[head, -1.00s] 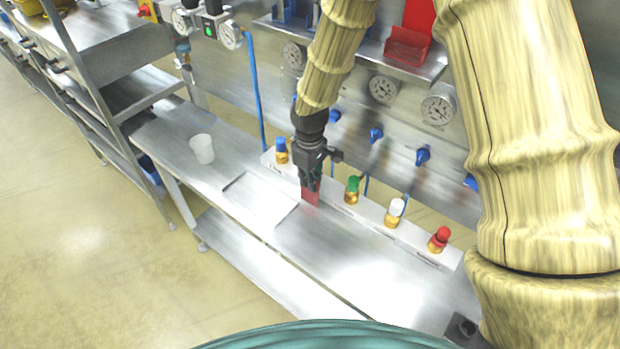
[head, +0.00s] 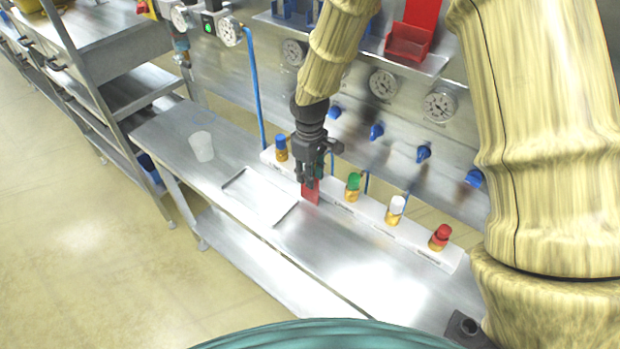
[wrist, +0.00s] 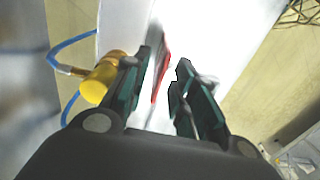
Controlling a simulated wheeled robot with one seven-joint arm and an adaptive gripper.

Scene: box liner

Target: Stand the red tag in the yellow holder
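The red tag (head: 311,193) is a thin flat plate, seen upright below my gripper (head: 309,181) at the front edge of the white valve strip. In the wrist view the tag (wrist: 161,72) runs edge-on between the two fingers of my gripper (wrist: 160,72). The fingers are apart, with a visible gap beside the tag, so they do not look closed on it. Whether the tag's lower edge touches the bench is hard to tell. I cannot make out a yellow holder; my arm hides part of the wall shelf.
The white strip (head: 368,208) carries valves with blue, green (head: 353,183), white and red caps close to my gripper. A red holder (head: 408,42) is on the wall shelf.

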